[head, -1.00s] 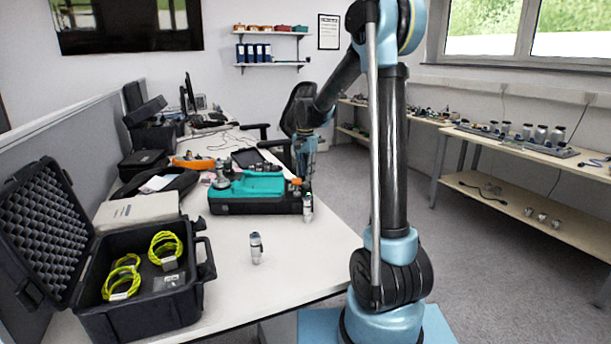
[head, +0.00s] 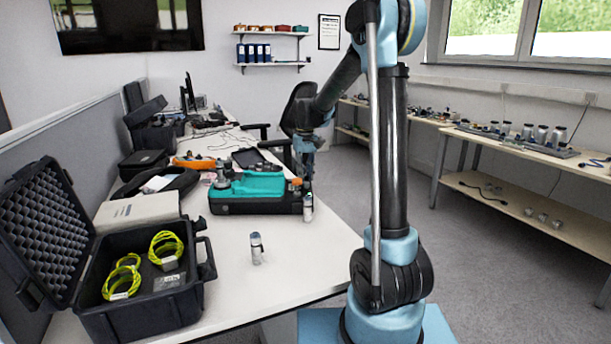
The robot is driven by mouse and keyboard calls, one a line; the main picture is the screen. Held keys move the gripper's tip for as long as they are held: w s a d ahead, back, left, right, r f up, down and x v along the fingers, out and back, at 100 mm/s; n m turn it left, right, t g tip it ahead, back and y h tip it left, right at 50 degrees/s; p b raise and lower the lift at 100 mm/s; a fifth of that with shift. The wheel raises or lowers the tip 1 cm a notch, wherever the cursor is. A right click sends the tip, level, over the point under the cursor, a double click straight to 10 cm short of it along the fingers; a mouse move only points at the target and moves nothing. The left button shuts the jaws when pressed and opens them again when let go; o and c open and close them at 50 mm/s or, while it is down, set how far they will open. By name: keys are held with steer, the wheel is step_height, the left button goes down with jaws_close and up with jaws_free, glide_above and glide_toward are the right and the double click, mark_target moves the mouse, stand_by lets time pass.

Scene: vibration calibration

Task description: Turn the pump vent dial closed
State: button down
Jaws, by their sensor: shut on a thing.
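The pump (head: 258,184) is a teal and black unit on the white table, in the middle left of the head view. My gripper (head: 306,184) points down at the pump's right end, beside a small orange-brown part (head: 296,183). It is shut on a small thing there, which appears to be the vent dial. The fingers and arm hide most of the dial, and its angle is too small to read.
A small bottle (head: 308,208) stands just in front of the pump's right end, close below my gripper. Another bottle (head: 256,248) stands nearer on the table (head: 310,260). An open black case (head: 145,310) with yellow-green coils fills the front left.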

steer(key=n, duration=0.4)
steer(key=shift+w+n, duration=0.1)
steer(key=shift+n, duration=0.3)
stand_by(0.4)
steer(key=c, duration=1.4)
jaws_free()
step_height(320, 180, up, 12)
